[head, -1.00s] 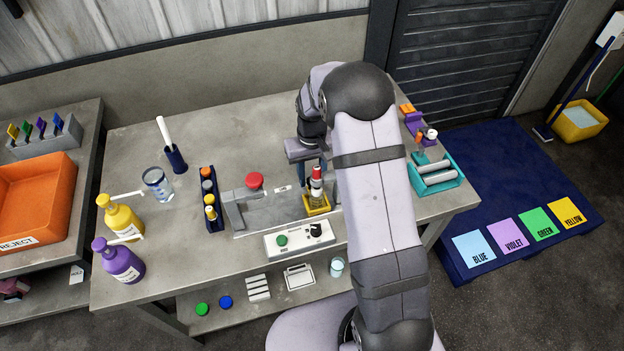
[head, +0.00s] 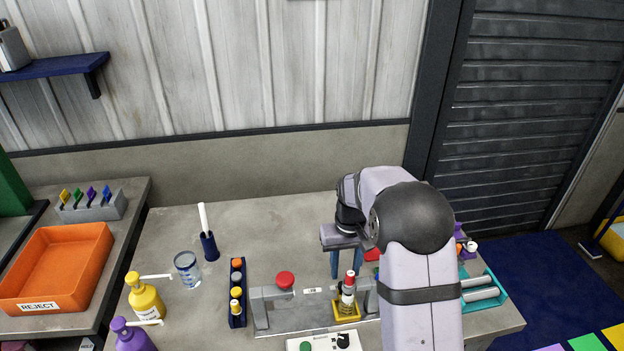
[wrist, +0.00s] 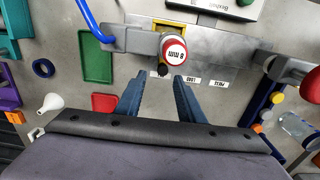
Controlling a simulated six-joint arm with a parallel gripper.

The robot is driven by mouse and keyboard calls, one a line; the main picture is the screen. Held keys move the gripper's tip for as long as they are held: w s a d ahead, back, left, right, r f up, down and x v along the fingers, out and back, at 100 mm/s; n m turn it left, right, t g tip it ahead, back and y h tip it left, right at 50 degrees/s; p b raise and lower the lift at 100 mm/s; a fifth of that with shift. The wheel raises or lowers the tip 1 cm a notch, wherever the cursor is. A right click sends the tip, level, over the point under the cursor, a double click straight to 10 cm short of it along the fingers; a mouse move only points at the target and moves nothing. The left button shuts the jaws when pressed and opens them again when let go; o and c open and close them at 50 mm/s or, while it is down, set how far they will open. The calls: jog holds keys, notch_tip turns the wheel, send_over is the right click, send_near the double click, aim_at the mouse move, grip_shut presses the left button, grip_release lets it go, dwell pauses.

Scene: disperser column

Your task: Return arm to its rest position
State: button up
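My gripper (wrist: 160,90) shows two blue fingers set apart with nothing between them in the wrist view. In the head view my gripper (head: 347,262) hangs over the bench, just behind a red-capped disperser piece (head: 348,290). That piece stands upright in a yellow holder (head: 347,313) at the right of the grey fixture. In the wrist view the red-and-white cap (wrist: 174,48), marked "8 mm", lies just beyond the fingertips, apart from them. My forearm hides part of the bench's right side.
A grey fixture (head: 268,318) with a red knob (head: 284,280) stands at the bench front. A dark blue rack (head: 237,307), a glass (head: 187,268), a yellow bottle (head: 144,299) and a purple bottle (head: 132,338) are left. A teal tray (head: 497,297) is right.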

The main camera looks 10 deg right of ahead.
jog(key=w+a+r+n+t+p, duration=0.1)
jog(key=w+a+n, duration=0.2)
jog(key=a, duration=0.2)
jog(key=w+a+n+t+p, duration=0.1)
jog(key=w+a+n, duration=0.1)
jog(key=a+n, duration=0.3)
jog(key=s+a+n+p, duration=0.1)
jog(key=s+a+n, duration=0.2)
jog(key=a, duration=0.5)
jog(key=s+a+n, duration=0.2)
jog(key=a+n, duration=0.1)
jog(key=a, duration=0.5)
jog(key=s+a+n+g, duration=0.2)
jog(key=s+a, duration=0.1)
jog(key=s, duration=0.5)
jog(key=s+d+n+g+h, duration=0.2)
jog(key=s+n+h, duration=0.15)
jog(key=s, duration=0.95)
jog(key=s+d+r+m+t+y+b, duration=0.1)
jog(key=d+m+y+b, duration=0.1)
jog(key=d+m, duration=0.9)
jog(key=s+d+r+m+t+y+b, duration=0.1)
jog(key=s+d+m+y, duration=0.1)
jog(key=d+m, duration=0.9)
notch_tip(320, 180, down, 16)
jog(key=d+n+b, duration=0.2)
jog(key=b, duration=1.4)
jog(key=shift+w, duration=0.15)
